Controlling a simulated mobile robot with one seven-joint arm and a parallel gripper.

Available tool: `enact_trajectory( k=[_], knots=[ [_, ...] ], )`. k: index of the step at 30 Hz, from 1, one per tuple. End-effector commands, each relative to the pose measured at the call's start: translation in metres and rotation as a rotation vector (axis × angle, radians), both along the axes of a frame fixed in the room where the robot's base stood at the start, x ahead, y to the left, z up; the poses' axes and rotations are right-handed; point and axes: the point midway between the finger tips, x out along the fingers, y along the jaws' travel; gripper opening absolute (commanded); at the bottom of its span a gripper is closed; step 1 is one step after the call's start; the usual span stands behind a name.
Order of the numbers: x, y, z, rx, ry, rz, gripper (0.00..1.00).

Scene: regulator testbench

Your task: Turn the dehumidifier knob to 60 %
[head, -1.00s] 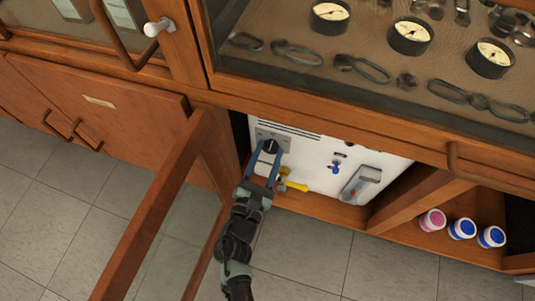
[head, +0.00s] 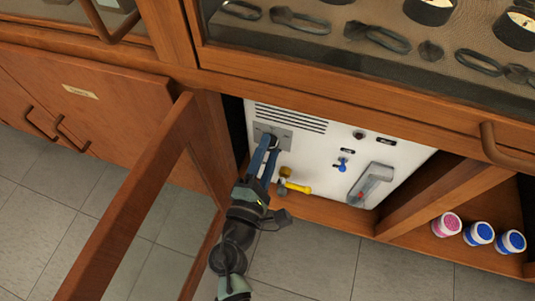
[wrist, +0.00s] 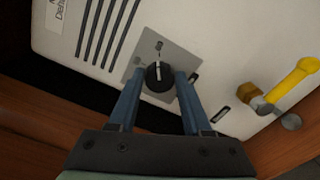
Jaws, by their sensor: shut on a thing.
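The dehumidifier is a white box (head: 330,160) inside the open lower cabinet. Its black knob (wrist: 159,82) sits on a grey square plate (wrist: 184,55) and carries a white pointer line. In the wrist view the line points roughly toward the top of the picture, near a small mark on the plate. The scale is too small to read. My gripper (wrist: 160,74) has its blue fingers on either side of the knob, shut on it. In the head view my gripper (head: 269,147) reaches the plate, and its fingers mostly hide the knob.
A yellow-handled valve (head: 297,187) lies close right of my fingers. A blue valve (head: 342,165) and a grey lever (head: 371,186) are further right. The open wooden door (head: 130,205) stands to the left. Several jars (head: 479,234) stand on the right shelf.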

Motion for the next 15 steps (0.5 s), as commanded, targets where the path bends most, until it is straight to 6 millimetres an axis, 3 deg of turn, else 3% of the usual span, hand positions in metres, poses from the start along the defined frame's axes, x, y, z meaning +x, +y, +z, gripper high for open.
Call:
enact_trajectory(
  k=[15],
  knots=[
    [-0.0007, 0.0006, -0.0012, 0.1, -0.03, 0.001, 0.0]
  ],
)
